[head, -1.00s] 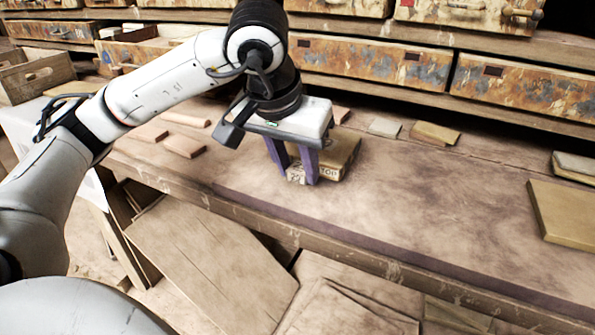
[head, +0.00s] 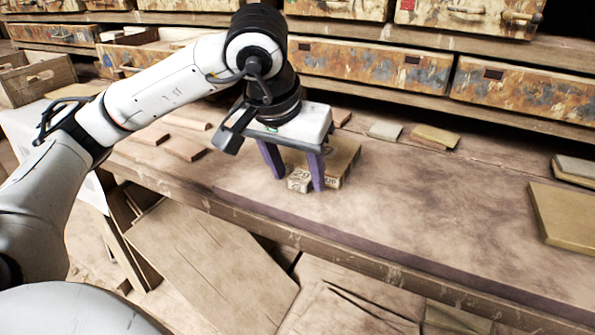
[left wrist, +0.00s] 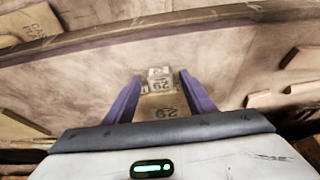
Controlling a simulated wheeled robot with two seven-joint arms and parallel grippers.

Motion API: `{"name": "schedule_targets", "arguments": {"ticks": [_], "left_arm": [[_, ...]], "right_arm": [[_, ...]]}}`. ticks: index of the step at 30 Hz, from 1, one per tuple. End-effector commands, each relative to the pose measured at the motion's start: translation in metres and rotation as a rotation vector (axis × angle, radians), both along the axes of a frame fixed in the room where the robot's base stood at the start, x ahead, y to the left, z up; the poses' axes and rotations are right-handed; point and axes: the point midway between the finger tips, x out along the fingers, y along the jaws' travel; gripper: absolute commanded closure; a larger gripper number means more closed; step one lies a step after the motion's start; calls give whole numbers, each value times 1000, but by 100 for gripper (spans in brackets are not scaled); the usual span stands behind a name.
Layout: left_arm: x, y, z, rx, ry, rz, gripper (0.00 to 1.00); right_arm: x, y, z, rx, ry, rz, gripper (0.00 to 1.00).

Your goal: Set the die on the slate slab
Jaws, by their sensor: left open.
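The die is a tan block (head: 342,165) with dark stamped lettering, lying on the bench under my left gripper (head: 299,184). A smaller stamped block-like part (head: 298,183) is at its front; I cannot tell whether the two are joined. In the left wrist view the larger block (left wrist: 165,105) and the small part (left wrist: 159,76) show between the purple fingers. The left gripper is open, its fingers pointing down on either side with visible gaps. The broad, dark-edged slab (head: 430,215) on the bench appears to be the slate slab. My right gripper is not in view.
Flat tiles (head: 184,149) lie at the left of the bench. Small pieces (head: 435,136) lie along the back, and a larger tan board (head: 565,213) lies at the right. Drawers (head: 370,66) stand behind. The middle right of the slab is clear.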

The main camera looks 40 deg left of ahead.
Motion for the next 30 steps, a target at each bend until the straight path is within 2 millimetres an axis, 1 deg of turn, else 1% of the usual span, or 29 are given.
{"name": "schedule_targets", "arguments": {"ticks": [1,8,9,13,15,18,21,30], "left_arm": [[-2,-1,10,0,-4,-2,50],[-21,-6,57,1,-7,-4,50],[-24,-6,67,1,-7,-3,50],[-33,-8,89,2,-7,-2,50],[-37,-9,97,2,-6,-1,50],[-40,-10,103,1,-3,-1,50],[-42,-10,105,2,-2,-1,50],[-42,-11,103,-2,1,-1,50]], "right_arm": [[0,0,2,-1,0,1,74],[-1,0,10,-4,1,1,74],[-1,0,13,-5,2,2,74],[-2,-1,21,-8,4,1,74],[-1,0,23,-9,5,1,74],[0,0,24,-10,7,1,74],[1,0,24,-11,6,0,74],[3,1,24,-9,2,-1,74]]}}
